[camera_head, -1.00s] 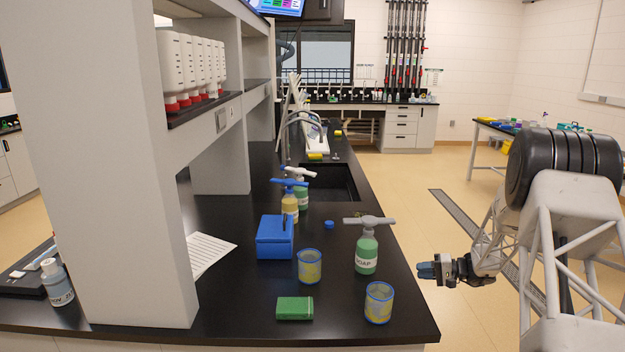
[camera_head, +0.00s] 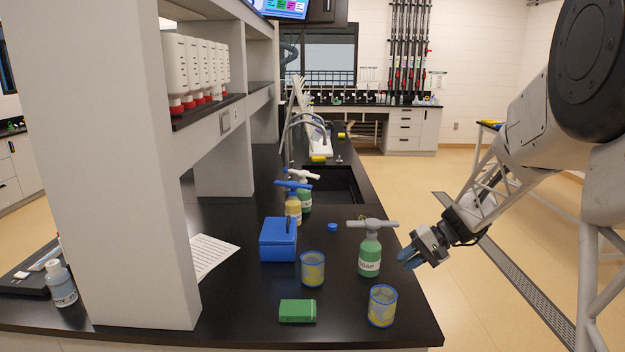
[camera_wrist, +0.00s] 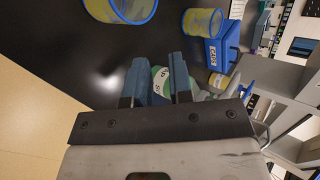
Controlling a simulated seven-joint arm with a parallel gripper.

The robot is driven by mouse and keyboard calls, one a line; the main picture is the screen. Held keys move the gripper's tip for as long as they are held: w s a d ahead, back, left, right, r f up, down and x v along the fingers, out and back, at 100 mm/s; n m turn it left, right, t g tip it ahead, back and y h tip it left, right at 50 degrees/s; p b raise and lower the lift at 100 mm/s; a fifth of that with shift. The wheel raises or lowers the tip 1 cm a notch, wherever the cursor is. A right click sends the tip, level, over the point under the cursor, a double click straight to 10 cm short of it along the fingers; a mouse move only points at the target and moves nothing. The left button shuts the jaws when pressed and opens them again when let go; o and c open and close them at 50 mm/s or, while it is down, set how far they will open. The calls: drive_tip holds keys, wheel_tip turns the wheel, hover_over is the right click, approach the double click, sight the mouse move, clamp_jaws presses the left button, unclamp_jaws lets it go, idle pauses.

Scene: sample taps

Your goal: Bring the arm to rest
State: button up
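My gripper (camera_head: 408,258) is at the right edge of the black counter, to the right of the green soap bottle (camera_head: 369,258) with its grey pump top, and apart from it. In the wrist view, the two blue fingers of my gripper (camera_wrist: 158,62) stand apart with nothing held between them. The soap bottle (camera_wrist: 160,80) shows beyond the gap between the fingers, partly hidden by them. My arm reaches in from the right side of the head view, bent and raised above the floor.
On the counter (camera_head: 240,320) stand two blue-rimmed cups (camera_head: 312,268) (camera_head: 382,306), a blue box (camera_head: 278,240), a green box (camera_head: 297,311) and a yellow bottle (camera_head: 293,208). A sink (camera_head: 335,185) lies behind.

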drive_tip(key=s+a+r+n+h, duration=0.1)
drive_tip(key=s+a+r+h, duration=0.2)
drive_tip(key=s, duration=0.6)
drive_tip(key=s+a+r+h, duration=0.2)
drive_tip(key=s+a+r, duration=0.15)
drive_tip(key=s, duration=0.55)
drive_tip(key=s+r+n+t+h, duration=0.1)
drive_tip(key=s+h, duration=0.4)
drive_tip(key=s, duration=1.5)
drive_tip(key=shift+r+t, duration=0.35)
drive_tip(key=shift+t, duration=0.35)
